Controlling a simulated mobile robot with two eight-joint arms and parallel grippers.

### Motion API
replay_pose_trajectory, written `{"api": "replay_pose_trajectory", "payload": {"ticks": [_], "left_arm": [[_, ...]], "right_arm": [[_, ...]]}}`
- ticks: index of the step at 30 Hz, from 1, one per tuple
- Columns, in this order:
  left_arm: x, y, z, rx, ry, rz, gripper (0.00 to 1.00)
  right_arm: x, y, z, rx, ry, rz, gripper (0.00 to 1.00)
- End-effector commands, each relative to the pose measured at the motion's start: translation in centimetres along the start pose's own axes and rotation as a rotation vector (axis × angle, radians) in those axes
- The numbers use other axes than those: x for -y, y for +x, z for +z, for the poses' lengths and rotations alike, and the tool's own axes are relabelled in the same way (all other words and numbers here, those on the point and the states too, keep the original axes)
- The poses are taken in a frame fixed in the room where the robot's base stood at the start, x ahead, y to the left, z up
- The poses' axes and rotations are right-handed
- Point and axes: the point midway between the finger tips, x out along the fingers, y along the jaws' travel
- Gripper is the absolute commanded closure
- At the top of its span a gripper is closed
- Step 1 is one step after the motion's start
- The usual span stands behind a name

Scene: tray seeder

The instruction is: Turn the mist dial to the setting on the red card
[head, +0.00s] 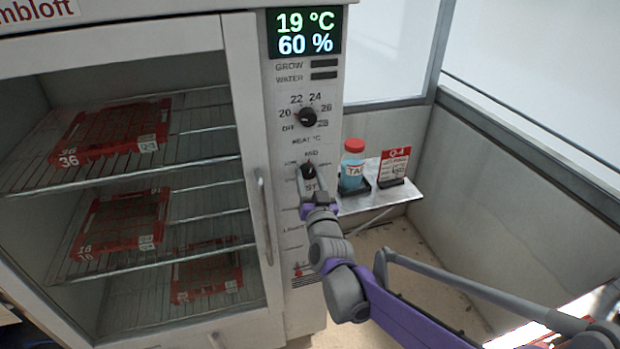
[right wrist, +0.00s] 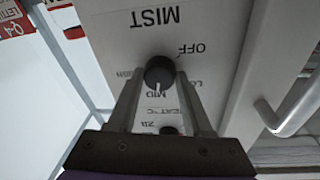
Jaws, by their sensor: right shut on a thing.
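The mist dial (head: 309,169) is a black knob on the white control panel, below the heat dial. It also shows in the right wrist view (right wrist: 159,71), upside down, with OFF, LO, MID and HIGH labels around it. Its white pointer line appears to point towards MID. My right gripper (head: 308,176) is shut on the mist dial, one finger on each side. The red and white card (head: 394,166), headed Q-4, stands upright on the small side shelf. Its smaller print is too small to read in the head view. My left gripper is not in view.
The heat dial (head: 307,117) is just above, under a display (head: 305,32) reading 19 °C and 60 %. A red-capped blue bottle (head: 353,168) stands on the shelf (head: 400,195). The cabinet door handle (head: 264,220) is close left of my right arm. Red trays (head: 120,222) sit inside.

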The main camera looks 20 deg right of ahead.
Motion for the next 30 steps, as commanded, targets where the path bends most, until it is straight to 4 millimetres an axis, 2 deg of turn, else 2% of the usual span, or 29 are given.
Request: {"api": "replay_pose_trajectory", "payload": {"ticks": [7, 21, 22, 26, 30], "left_arm": [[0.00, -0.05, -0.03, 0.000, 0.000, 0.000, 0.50], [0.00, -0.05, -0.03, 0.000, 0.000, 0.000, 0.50], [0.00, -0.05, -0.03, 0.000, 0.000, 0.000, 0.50], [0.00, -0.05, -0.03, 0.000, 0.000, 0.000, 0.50], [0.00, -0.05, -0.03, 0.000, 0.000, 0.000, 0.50]], "right_arm": [[0.00, 0.00, -0.03, 0.005, 0.061, 0.008, 1.00], [0.00, 0.00, -0.03, 0.006, 0.070, 0.009, 1.00], [0.00, 0.00, -0.03, 0.006, 0.070, 0.009, 0.45], [0.00, 0.00, -0.02, 0.006, 0.070, 0.009, 0.21], [0.01, 0.00, -0.02, 0.006, 0.070, 0.009, 0.20]]}}
